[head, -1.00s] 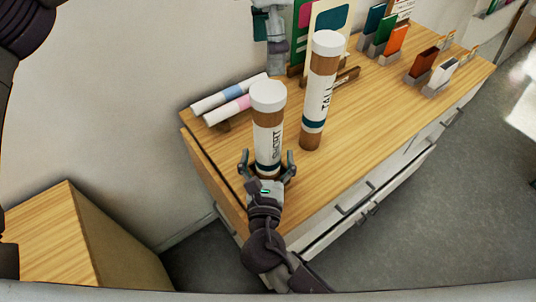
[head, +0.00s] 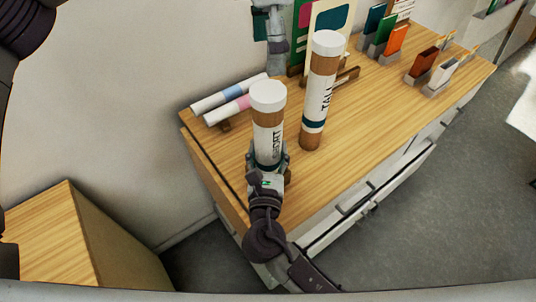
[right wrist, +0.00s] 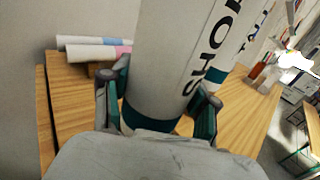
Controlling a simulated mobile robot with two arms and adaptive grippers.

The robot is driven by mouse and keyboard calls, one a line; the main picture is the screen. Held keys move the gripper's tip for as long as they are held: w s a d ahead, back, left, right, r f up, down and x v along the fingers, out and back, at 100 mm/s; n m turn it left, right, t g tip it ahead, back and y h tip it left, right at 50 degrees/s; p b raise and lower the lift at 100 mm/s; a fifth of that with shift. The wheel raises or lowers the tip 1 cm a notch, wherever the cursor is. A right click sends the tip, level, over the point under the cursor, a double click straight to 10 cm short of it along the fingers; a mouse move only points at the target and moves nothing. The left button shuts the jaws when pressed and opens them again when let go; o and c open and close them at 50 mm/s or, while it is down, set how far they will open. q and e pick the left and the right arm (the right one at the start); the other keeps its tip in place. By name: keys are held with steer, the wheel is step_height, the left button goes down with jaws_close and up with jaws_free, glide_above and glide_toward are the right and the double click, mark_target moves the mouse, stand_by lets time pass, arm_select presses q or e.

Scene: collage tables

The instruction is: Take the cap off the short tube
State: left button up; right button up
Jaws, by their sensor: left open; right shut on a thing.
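The short tube (head: 268,140) stands upright on the wooden table, brown with a white label and a white cap (head: 268,96) on top. My right gripper (head: 267,160) is shut around its lower part. The right wrist view shows the tube's label (right wrist: 185,55) and teal band between the fingers (right wrist: 158,100); the cap is out of that view. My left gripper (head: 272,32) is at the top of the head view, open, above and behind the short tube and apart from it. Its fingers are only partly clear.
The tall tube (head: 319,95) stands close to the right of the short one. Rolled papers (head: 228,97) lie behind left. Cards in holders (head: 385,38) stand at the back right. The table's (head: 370,125) front middle is clear.

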mark_target(268, 90)
jaws_close()
arm_select(q)
steer(key=shift+o, duration=0.9)
step_height(268, 90, up, 4)
steer(key=m, duration=0.4)
step_height(268, 90, down, 12)
steer(key=shift+r, duration=0.2)
steer(key=shift+c, duration=0.2)
steer(key=c, duration=1.3)
steer(key=shift+c, duration=0.2)
steer(key=shift+r, duration=0.2)
